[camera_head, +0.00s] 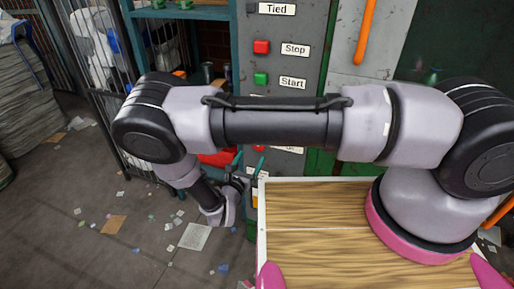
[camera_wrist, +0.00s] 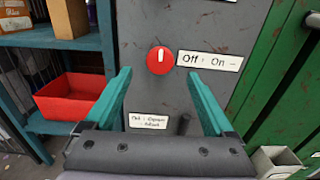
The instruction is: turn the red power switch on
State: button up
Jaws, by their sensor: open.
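The red power switch (camera_wrist: 160,60) is a round red knob with a white mark, set on a grey panel. A label reading "Off" and "On" (camera_wrist: 209,61) sits to its right. In the wrist view my gripper (camera_wrist: 158,78) is open, with its two teal fingers apart and the knob seen between their tips. The fingers point at the panel; whether they touch it I cannot tell. In the head view my gripper (camera_head: 252,168) is low beside the panel, and my arm hides most of the panel there, including the switch for the most part.
Above on the panel are a red Stop button (camera_head: 262,47) and a green Start button (camera_head: 261,78). A red bin (camera_wrist: 75,101) stands on a teal shelf (camera_wrist: 68,38) left of the panel. A green surface (camera_wrist: 291,85) is at right. Scraps litter the floor.

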jog(key=x, duration=0.7)
jog(key=shift+w, duration=0.2)
jog(key=shift+d, duration=0.1)
jog(key=c, duration=1.3)
jog(key=shift+c, duration=0.2)
jog(key=shift+m, duration=0.4)
jog(key=shift+s+d+f+m, duration=0.1)
jog(key=shift+f+m, duration=0.05)
jog(key=shift+m, duration=4.1)
jog(key=shift+s+d+f+m, duration=0.1)
jog(key=shift+f+m, duration=0.05)
jog(key=shift+m, duration=4.1)
